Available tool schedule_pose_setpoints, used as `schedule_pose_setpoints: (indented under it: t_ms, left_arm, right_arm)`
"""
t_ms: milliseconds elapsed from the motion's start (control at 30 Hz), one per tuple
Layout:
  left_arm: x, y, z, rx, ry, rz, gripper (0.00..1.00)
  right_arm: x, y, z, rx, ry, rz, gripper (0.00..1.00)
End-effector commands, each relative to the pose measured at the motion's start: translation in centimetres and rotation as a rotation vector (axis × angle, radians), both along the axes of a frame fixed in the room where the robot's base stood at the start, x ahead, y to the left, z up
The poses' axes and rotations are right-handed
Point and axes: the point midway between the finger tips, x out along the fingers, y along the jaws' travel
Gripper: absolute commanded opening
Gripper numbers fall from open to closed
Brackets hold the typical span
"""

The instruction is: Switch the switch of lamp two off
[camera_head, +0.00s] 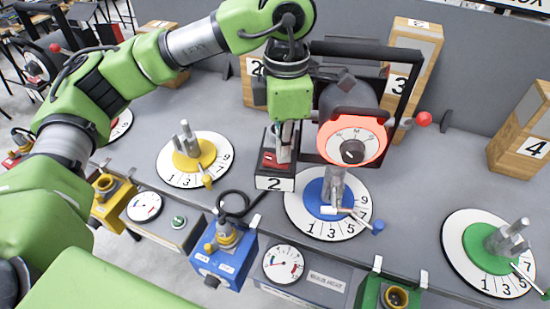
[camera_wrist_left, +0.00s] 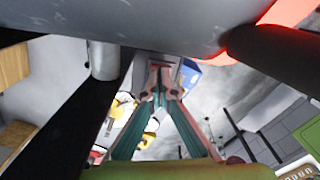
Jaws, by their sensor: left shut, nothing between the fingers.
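The switch box (camera_head: 275,183) labelled 2 stands on the grey table near the middle of the head view. Its red switch (camera_head: 270,159) shows on top, partly covered by my gripper. My left gripper (camera_head: 283,152) points down at this box, shut and empty, with its fingertips at or just above the switch. I cannot tell whether they touch it. In the left wrist view, the fingers (camera_wrist_left: 160,82) converge over the box, and the switch is not clearly visible. A round dial housing with a glowing red ring (camera_head: 352,163) is right of the gripper. My right gripper is not in view.
A dark frame (camera_head: 405,85) with a red ball (camera_head: 424,119) stands close to the right of my gripper. Yellow (camera_head: 187,155), blue (camera_head: 313,190) and green (camera_head: 478,245) dials lie on the table. Numbered wooden blocks (camera_head: 525,130) stand behind.

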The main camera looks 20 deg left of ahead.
Motion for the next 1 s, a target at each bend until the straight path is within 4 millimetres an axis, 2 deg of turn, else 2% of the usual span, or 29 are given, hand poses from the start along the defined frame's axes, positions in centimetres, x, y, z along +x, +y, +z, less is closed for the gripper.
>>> schedule_pose_setpoints:
  t_ms: [733, 1000]
  left_arm:
    - [0.0, 0.0, 6.2, -0.001, -0.002, 0.001, 0.0]
    - [0.0, 0.0, 6.7, -0.001, 0.0, 0.0, 0.0]
  right_arm:
    - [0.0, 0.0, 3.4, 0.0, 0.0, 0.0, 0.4]
    - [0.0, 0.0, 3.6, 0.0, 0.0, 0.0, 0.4]
